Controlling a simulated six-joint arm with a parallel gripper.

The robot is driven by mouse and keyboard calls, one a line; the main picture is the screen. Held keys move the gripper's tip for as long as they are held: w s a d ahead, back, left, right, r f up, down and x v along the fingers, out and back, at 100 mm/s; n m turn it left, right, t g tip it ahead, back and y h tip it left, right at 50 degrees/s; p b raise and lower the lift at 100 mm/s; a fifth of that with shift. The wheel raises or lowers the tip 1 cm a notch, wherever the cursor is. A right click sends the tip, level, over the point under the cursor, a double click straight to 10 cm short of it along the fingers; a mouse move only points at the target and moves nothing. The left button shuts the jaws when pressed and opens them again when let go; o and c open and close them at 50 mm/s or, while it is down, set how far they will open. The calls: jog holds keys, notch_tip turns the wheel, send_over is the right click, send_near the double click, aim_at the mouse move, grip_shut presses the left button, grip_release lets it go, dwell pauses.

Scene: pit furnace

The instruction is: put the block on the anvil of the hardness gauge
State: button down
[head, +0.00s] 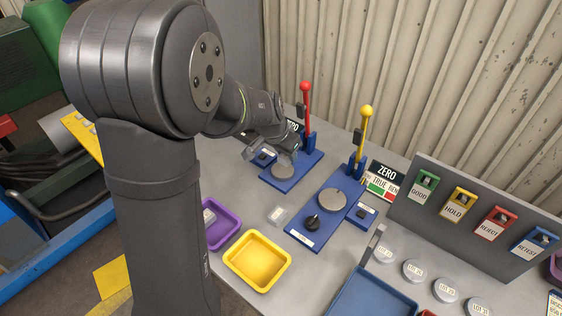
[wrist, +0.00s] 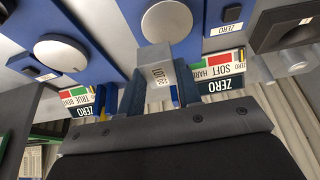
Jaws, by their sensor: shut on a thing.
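The block (wrist: 157,66) is pale grey with a printed label on the side facing the wrist camera. My gripper (wrist: 158,92) is shut on it, with a dark blue finger pad on each side. In the head view my gripper (head: 286,146) hangs over the hardness gauge (head: 276,184), a blue base with a red-knobbed lever. Its round grey anvil (head: 283,172) is bare. In the wrist view the anvil (wrist: 167,20) lies just beyond the block, whose edge nearly meets the anvil's outline. I cannot tell the gap in height.
A second blue gauge (head: 306,232) with a yellow-knobbed lever (head: 367,112) and a grey disc stands to the right. A purple tray (head: 222,234) and an empty yellow tray (head: 257,261) lie in front. A grey sign board (head: 455,225) stands at the right.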

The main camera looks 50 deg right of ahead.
aim_at(284, 168)
jog(key=shift+w+d+f, duration=0.1)
jog(key=shift+w+f, duration=0.4)
jog(key=shift+w, duration=0.4)
jog(key=shift+f, duration=2)
jog(key=shift+f, duration=0.2)
jog(key=c, duration=1)
grip_release()
jog(key=shift+c, duration=0.2)
jog(key=shift+r, duration=0.1)
jog(key=v, duration=1.2)
